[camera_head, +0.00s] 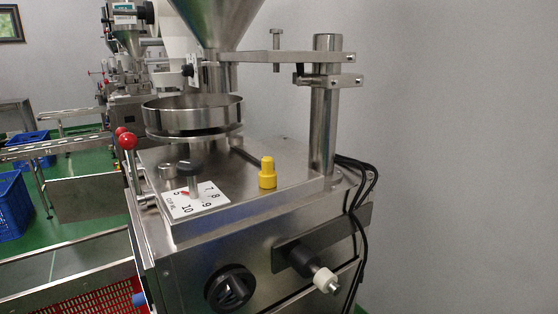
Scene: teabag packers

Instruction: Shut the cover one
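The steel packing machine (240,235) fills the middle of the view. I cannot tell for sure which of its parts is the cover, or whether that cover is open. A steel plate (362,218) on the machine's front right carries a black handle (300,258) with a white end (326,280). A black round knob (230,287) sits to its left on the front face. A round steel pan (195,115) stands on the machine's top, under the funnel-shaped hopper (215,15). Neither of my grippers is in view.
A yellow cap (267,172) and a white dial plate (195,201) are on the machine's top. Black cables (360,185) hang at right. A blue crate (12,205) and red crate (105,300) are at left.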

